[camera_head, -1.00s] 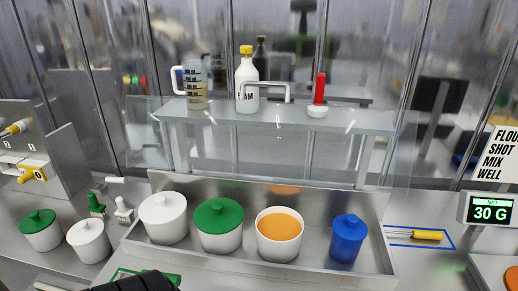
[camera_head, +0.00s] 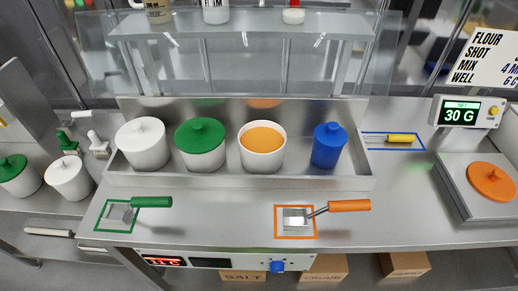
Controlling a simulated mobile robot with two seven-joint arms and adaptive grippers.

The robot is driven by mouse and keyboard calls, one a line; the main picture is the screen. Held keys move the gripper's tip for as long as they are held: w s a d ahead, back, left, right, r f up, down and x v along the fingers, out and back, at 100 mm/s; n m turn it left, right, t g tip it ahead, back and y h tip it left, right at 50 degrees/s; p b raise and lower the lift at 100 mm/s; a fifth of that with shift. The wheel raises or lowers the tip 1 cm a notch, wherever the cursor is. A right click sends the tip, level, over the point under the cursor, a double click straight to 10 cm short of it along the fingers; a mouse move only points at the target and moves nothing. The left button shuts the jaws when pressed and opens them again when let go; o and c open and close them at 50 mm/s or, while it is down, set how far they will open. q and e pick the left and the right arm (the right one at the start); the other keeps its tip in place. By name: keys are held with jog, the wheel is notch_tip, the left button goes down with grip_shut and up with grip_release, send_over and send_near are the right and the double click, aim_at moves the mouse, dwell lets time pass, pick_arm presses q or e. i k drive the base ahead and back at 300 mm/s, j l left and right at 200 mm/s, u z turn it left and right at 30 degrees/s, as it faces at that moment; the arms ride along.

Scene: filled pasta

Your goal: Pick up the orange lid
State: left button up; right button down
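The orange lid (camera_head: 491,181) is a round disc with a small knob. It lies on the flat plate of the scale (camera_head: 480,187) at the far right. An open white tub with orange contents (camera_head: 262,146) stands in the metal tray and has no lid on it. Neither of my grippers shows in the head view now.
The metal tray (camera_head: 240,182) also holds a white-lidded tub (camera_head: 143,143), a green-lidded tub (camera_head: 200,144) and a blue container (camera_head: 329,145). An orange-handled scoop (camera_head: 330,208) and a green-handled scoop (camera_head: 140,203) lie on the counter in front. The counter between tray and scale is mostly clear.

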aim_at(489, 180)
jog(key=k+l, duration=0.1)
jog(key=l, duration=0.25)
jog(key=k+l+u, duration=0.15)
jog(key=l, duration=0.55)
jog(key=k+l+u, duration=0.1)
jog(key=l, duration=0.25)
jog(key=k+l, duration=0.2)
jog(key=l+u, duration=0.05)
jog(key=l, duration=0.05)
